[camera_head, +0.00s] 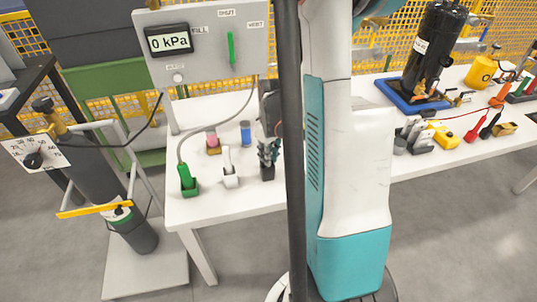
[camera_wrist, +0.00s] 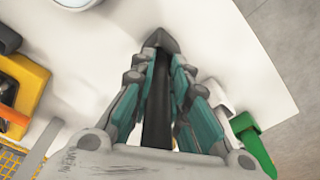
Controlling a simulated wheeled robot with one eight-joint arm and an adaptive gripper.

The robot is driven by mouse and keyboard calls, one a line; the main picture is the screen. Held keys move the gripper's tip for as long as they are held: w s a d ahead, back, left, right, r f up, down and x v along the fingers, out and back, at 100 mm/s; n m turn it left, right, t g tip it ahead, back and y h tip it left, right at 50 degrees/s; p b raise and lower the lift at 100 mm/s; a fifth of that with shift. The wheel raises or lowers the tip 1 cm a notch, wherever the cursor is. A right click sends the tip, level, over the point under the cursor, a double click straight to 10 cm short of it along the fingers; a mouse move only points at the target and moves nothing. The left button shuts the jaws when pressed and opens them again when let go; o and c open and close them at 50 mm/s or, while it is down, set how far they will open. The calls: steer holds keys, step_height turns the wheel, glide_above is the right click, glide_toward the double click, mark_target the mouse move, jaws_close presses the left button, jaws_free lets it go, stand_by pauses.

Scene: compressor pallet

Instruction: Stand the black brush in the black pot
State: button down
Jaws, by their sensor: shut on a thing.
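My gripper (camera_wrist: 160,85) is shut on the black brush (camera_wrist: 157,110), whose dark length runs between the fingers in the wrist view. The brush's lower end is at or in the pot; I cannot tell how deep. In the wrist view a dark corner, seemingly the pot (camera_wrist: 165,43), shows beyond the fingertips.
A green brush stands in a green pot (camera_head: 189,187) at the left, and a white brush (camera_head: 227,158) in the white pot. A blue jar (camera_head: 245,133) and a pink item (camera_head: 212,139) stand behind. A gauge panel (camera_head: 200,55) rises at the back left.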

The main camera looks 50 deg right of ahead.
steer(key=shift+f+b, duration=0.55)
steer(key=shift+f, duration=0.05)
steer(key=c, duration=1.5)
jaws_free()
steer(key=shift+o, duration=0.2)
step_height(320, 180, up, 12)
steer(key=shift+s, duration=0.45)
